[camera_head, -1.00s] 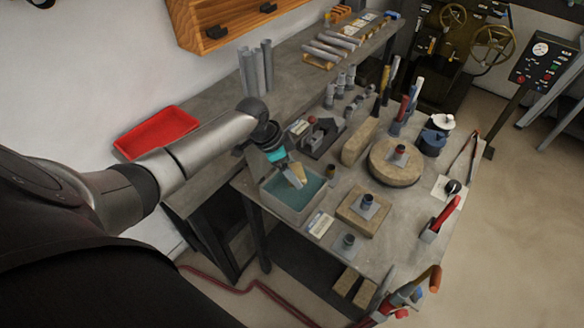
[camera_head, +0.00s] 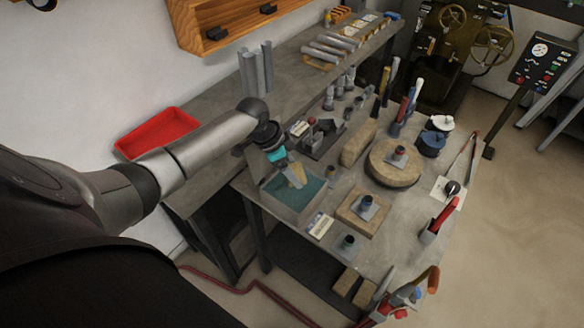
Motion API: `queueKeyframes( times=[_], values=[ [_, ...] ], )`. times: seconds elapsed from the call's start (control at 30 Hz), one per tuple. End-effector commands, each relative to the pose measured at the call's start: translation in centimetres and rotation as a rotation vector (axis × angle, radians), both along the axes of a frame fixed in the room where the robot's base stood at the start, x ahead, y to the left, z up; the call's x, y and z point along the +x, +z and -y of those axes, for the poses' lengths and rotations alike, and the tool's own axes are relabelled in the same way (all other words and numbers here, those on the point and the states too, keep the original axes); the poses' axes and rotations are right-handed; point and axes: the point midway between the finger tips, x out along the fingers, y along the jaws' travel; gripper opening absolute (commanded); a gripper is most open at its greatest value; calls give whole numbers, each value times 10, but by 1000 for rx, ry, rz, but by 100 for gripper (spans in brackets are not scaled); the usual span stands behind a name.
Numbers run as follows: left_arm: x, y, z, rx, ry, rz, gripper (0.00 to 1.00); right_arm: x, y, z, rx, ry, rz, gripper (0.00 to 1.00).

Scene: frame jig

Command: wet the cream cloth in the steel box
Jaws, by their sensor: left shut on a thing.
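The steel box (camera_head: 293,211) stands at the near left corner of the workbench and holds blue-green liquid. My left gripper (camera_head: 287,165) points down over the box and is shut on the cream cloth (camera_head: 296,176). The cloth hangs below the fingers inside the box outline. Its lower end appears to reach the liquid, but I cannot tell how deep it goes. My right gripper is not in view.
A red tray (camera_head: 157,133) lies on the back bench at left. A card (camera_head: 320,225) and a wooden block with a metal piece (camera_head: 362,210) sit right of the box. A round wooden disc (camera_head: 393,172) and several tools crowd the bench farther right.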

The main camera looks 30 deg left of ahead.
Motion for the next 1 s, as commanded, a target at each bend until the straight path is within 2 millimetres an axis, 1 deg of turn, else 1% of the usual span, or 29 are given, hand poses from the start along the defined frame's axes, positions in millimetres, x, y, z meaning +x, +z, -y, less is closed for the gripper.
queueKeyframes(
  times=[0.17,0.27,0.8,0.9,1.0],
  values=[
    [0,1,0,0,0,0,34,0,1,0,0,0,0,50],
    [0,6,0,0,0,0,34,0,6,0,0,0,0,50],
    [0,60,0,1,0,1,34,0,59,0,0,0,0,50],
    [0,62,0,0,0,0,34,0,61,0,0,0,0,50],
    [0,61,0,0,0,0,34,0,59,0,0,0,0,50]
  ],
)
